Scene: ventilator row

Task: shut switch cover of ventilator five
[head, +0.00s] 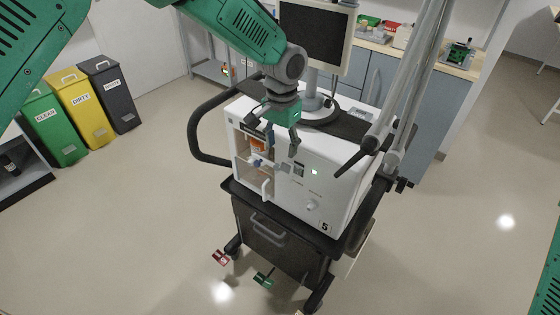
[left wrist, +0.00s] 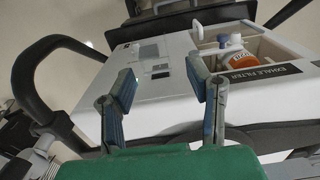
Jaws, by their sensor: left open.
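Ventilator five (head: 345,190) is a white box on a dark cart, with a "5" label (head: 325,226) at its lower front corner. A small dark grey rectangle (head: 299,170), perhaps the switch cover, is on the front beside a small lit square (head: 314,172). I cannot tell whether the cover is raised. My left gripper (head: 281,154) is open and empty in front of the ventilator's upper front. In the left wrist view its fingers (left wrist: 162,72) are spread before the white front, with grey and dark panel parts (left wrist: 149,52) between and beyond them. My right gripper is out of view.
An open filter compartment (head: 256,150) with an orange-and-white item (left wrist: 237,60) is left of the switch area. A monitor (head: 316,35) stands on top. A black handle (head: 195,130) curves out at the left. Bins (head: 82,100) stand far left; the floor is mostly free.

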